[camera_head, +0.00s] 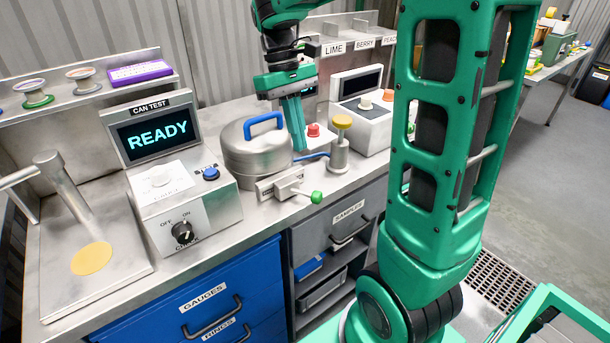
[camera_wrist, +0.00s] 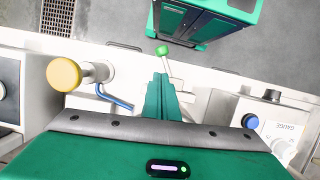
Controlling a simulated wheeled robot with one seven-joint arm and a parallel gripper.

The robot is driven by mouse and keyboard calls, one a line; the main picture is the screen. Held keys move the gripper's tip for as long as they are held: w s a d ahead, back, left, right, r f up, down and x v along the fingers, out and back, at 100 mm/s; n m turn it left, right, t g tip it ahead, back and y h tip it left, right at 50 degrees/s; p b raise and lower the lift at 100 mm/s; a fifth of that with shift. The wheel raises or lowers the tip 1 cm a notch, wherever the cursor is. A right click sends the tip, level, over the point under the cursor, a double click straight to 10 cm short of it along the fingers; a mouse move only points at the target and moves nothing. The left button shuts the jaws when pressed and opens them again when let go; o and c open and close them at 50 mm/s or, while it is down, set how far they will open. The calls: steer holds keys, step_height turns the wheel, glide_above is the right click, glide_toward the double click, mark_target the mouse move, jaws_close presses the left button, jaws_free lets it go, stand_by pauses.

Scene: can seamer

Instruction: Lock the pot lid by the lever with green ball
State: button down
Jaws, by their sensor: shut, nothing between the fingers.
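The steel pot (camera_head: 250,165) stands on the bench with its lid on; the lid has a blue handle (camera_head: 264,124). In front of the pot is a grey lever block (camera_head: 280,185) whose short lever ends in a green ball (camera_head: 316,197), pointing toward the bench's front edge. The ball also shows in the wrist view (camera_wrist: 162,50), just beyond my fingertips in the picture. My gripper (camera_head: 299,148) points down beside the pot's right side, shut and empty, apart from the ball. In the wrist view its fingers (camera_wrist: 161,78) partly hide the lever area.
A yellow-topped post (camera_head: 341,135) with a blue pipe stands right of the pot. A red button (camera_head: 314,130) is behind my gripper. The CAN TEST screen (camera_head: 157,133) reads READY above a control box (camera_head: 180,205) on the left. Drawers lie below the bench.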

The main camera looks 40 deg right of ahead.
mark_target(304, 194)
steer(key=shift+f, duration=0.1)
steer(key=x, duration=1)
steer(key=shift+s+d, duration=0.1)
stand_by(0.5)
